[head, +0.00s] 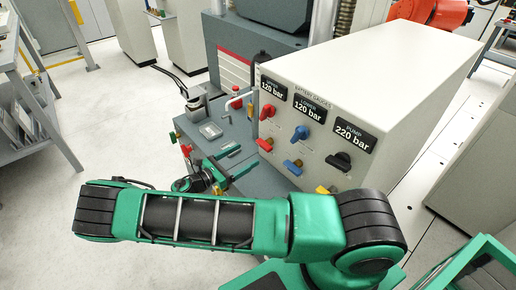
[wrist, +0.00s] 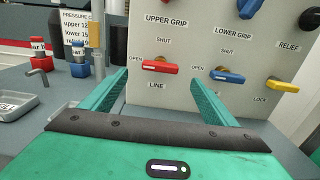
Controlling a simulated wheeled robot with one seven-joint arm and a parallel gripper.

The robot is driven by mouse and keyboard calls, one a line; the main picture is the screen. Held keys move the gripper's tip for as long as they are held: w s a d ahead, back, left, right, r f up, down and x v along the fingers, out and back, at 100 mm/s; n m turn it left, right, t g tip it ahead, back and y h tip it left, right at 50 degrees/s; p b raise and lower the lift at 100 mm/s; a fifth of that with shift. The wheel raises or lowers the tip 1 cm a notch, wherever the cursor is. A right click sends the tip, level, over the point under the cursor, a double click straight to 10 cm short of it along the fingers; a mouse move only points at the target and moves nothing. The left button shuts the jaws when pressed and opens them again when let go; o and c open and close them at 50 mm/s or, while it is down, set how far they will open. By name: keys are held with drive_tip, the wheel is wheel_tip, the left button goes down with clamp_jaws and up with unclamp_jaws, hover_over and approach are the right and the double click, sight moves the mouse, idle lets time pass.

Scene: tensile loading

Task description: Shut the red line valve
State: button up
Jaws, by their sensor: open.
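The red line valve handle (wrist: 160,67) lies level on the pale panel (wrist: 150,105) in the wrist view, under the words UPPER GRIP and SHUT and above LINE. OPEN is printed at its left end. In the head view it is the lower red handle (head: 265,145). My gripper (wrist: 158,78) is open and empty, its two green fingers reaching toward the panel on either side of the red handle. The handle appears between and just beyond the fingertips; contact cannot be told. In the head view my gripper (head: 237,162) is left of the panel's lower row.
A blue lower-grip handle (wrist: 227,76) sits close right of my right finger, and a yellow lock handle (wrist: 282,86) lies farther right. Upper red (head: 268,111), blue (head: 300,132) and black (head: 340,160) knobs are above. A grey tray (wrist: 18,106) and small fittings stand at left.

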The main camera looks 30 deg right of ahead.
sight(261, 146)
drive_tip(key=d, duration=0.3)
drive_tip(key=w+d, duration=0.1)
drive_tip(key=d, duration=0.4)
drive_tip(key=shift+w+d, duration=0.3)
drive_tip(key=shift+d, duration=0.05)
drive_tip(key=shift+a, duration=0.1)
drive_tip(key=c, duration=1.1)
